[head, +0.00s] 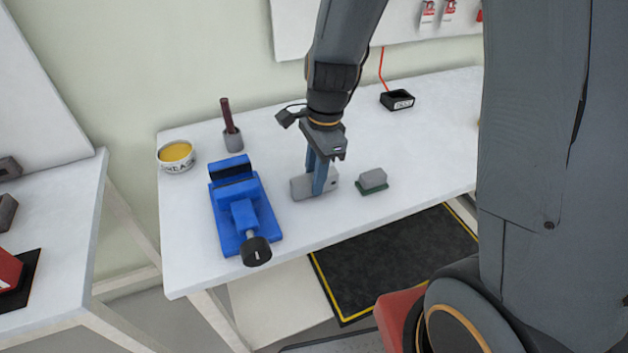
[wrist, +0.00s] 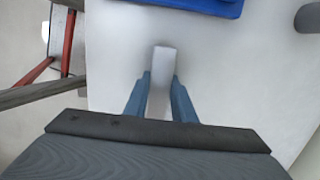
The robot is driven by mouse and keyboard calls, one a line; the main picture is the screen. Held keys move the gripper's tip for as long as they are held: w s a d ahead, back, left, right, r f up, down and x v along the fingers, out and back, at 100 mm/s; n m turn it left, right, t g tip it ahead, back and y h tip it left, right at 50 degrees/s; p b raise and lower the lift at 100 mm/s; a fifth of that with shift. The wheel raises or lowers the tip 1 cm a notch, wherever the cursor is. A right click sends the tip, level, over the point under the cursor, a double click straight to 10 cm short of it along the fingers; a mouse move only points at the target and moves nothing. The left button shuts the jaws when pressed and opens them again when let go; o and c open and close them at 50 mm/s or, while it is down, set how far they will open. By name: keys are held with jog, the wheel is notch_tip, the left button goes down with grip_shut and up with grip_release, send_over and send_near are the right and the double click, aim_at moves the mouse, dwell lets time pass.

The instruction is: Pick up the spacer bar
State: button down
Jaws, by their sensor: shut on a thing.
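The spacer bar (head: 301,187) is a grey block on the white table, between the blue vise and a small grey block. My gripper (head: 320,190) points down over it, with its blue fingers on either side of the bar. In the wrist view the bar (wrist: 162,68) shows as a pale grey strip between the two fingers (wrist: 160,85), its far end reaching past the tips. The gripper is shut on the bar. The near finger hides part of the bar in the head view. I cannot tell whether the bar is clear of the table.
The blue vise (head: 232,205) stands close to the left of the bar. A small grey block with a green base (head: 372,181) lies to the right.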

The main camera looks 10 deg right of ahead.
notch_tip(320, 180, up, 10)
jog(key=shift+r+b, duration=0.1)
jog(key=shift+b, duration=0.25)
dwell(0.6)
